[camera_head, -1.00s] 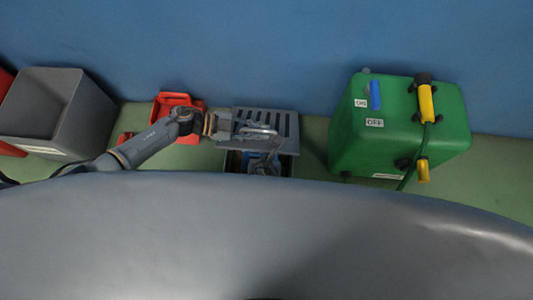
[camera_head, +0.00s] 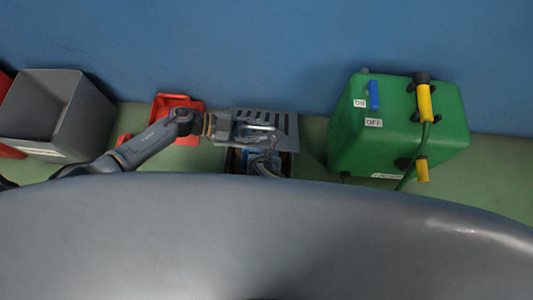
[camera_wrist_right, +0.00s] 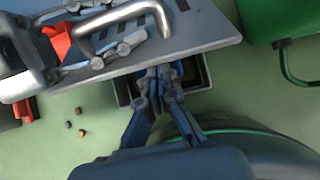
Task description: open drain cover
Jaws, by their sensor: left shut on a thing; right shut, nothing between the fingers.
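The drain cover (camera_head: 285,122) is a grey slotted plate with a metal handle, in the head view's middle. It also shows at the top of the right wrist view (camera_wrist_right: 215,28), over the rear part of a dark drain opening (camera_wrist_right: 192,78), whose front part is uncovered. My left gripper (camera_head: 262,133) is shut on the cover's handle (camera_wrist_right: 100,28); its fingers are at the handle in the wrist view. My right gripper (camera_wrist_right: 160,75) is shut and empty, with its tips at the opening, beside the cover's front edge. The cover hides part of the opening.
A green box (camera_head: 395,140) with yellow-handled parts and ON and OFF labels stands to the right. A red bin (camera_head: 170,103) and a grey bin (camera_head: 90,120) stand to the left. A blue wall (camera_head: 250,50) is behind. Several small bits lie on the floor (camera_wrist_right: 60,150).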

